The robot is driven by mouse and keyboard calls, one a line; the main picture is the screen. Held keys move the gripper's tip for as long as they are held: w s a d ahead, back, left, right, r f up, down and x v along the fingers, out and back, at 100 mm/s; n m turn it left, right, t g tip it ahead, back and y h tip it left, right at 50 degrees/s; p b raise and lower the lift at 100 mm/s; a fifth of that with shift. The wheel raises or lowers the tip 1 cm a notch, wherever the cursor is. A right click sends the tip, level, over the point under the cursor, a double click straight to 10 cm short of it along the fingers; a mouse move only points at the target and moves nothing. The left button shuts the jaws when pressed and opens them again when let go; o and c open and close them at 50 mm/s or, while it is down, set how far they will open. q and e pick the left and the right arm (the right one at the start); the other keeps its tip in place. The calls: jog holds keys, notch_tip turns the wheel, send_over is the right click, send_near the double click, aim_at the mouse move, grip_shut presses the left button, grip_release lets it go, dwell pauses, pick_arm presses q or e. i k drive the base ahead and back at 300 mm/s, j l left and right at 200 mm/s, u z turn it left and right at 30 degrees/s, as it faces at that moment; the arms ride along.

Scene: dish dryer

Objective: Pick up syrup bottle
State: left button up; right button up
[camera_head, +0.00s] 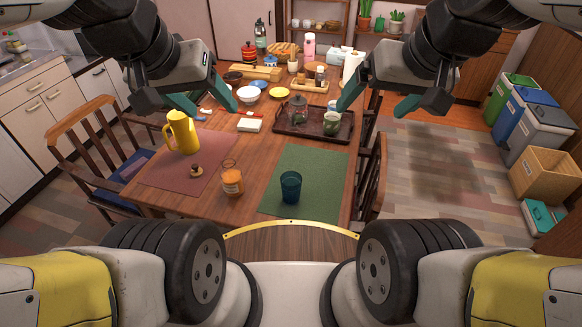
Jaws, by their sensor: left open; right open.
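A small clear bottle with amber-orange contents (232,181), which looks like the syrup bottle, stands upright on the wooden table (258,180). It is between the reddish placemat (214,153) and the green placemat (318,163), near the table's front. My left gripper (216,113) is open and empty, raised above the table's left side, farther back than the bottle. My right gripper (368,112) is open and empty, raised near the table's right side. Neither gripper touches the bottle.
A yellow pitcher (183,133) and a small pastry (196,171) are left of the bottle. A dark blue cup (290,186) is to its right. A dark tray (285,129) holds a glass pot and a green mug behind. Chairs (95,165) flank the table.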

aim_at(231, 175)
jog(key=u, duration=0.75)
jog(key=k+l+u, duration=0.2)
jog(key=u, duration=0.15)
jog(key=k+l+u, duration=0.4)
jog(key=u, duration=0.25)
jog(key=l, duration=0.6)
